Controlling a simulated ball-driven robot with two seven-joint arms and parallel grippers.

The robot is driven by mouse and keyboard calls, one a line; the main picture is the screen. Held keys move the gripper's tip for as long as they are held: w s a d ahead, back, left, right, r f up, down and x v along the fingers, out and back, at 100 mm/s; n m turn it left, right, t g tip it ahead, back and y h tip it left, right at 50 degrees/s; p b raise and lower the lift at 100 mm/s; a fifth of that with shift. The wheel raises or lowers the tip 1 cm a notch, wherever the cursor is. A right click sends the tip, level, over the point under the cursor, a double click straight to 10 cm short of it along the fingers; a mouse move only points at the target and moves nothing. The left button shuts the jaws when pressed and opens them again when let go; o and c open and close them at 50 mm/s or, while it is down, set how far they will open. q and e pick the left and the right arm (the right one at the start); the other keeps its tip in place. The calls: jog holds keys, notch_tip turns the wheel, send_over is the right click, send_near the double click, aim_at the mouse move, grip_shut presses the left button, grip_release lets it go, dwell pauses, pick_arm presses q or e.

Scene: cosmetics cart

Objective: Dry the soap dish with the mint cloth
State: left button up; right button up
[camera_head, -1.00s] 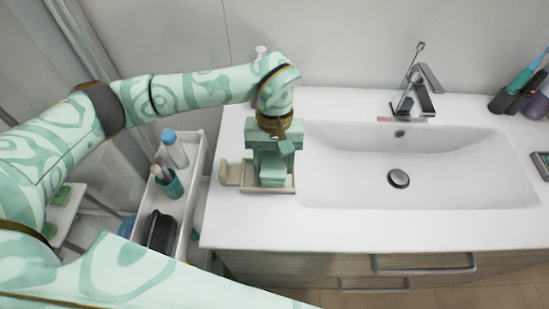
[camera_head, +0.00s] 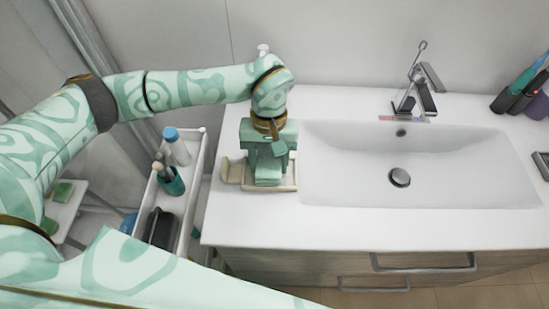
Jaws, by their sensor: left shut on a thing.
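The beige soap dish (camera_head: 233,174) sits on the white counter left of the basin. My left gripper (camera_head: 268,165) points down over the dish and is shut on the mint cloth (camera_head: 268,177). The cloth is a small folded pad between the jaws, low over the right part of the dish, and seems to touch it. The gripper and cloth hide much of the dish's inside and back edge. My right gripper is not in view.
A white cart (camera_head: 199,168) with a blue-capped bottle (camera_head: 177,150), a teal cup (camera_head: 172,184) and a dark item stands left of the counter. The basin (camera_head: 440,170) and faucet (camera_head: 427,90) are to the right. The counter's front is clear.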

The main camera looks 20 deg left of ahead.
pick_arm(q)
jog(key=shift+s+a, duration=0.1)
jog(key=shift+a, duration=0.35)
jog(key=shift+w+d+f, duration=0.1)
jog(key=shift+w+d, duration=0.05)
jog(key=shift+d, duration=0.4)
jog(key=shift+w+d+f, duration=0.1)
jog(key=shift+w+d, duration=0.05)
jog(key=shift+d, duration=0.4)
jog(key=shift+s+a+r+p, duration=0.15)
jog(key=shift+a+p, duration=0.05)
jog(key=shift+a, duration=0.4)
jog(key=shift+s+a+r+p, duration=0.1)
jog(key=shift+s+a+p, duration=0.1)
jog(key=shift+a, duration=0.35)
jog(key=shift+w+d+f+b, duration=0.15)
jog(key=shift+d+b, duration=0.05)
jog(key=shift+d, duration=0.25)
jog(key=shift+w+d+f+b, duration=0.15)
jog(key=shift+d+b, duration=0.05)
jog(key=shift+d, duration=0.5)
jog(key=p+v, duration=0.1)
jog(key=v, duration=0.1)
jog(key=s+p+v, duration=0.1)
jog(key=p+v, duration=0.2)
jog(key=v, duration=0.2)
jog(key=shift+s+d+r, duration=0.2)
jog(key=shift+f, duration=0.1)
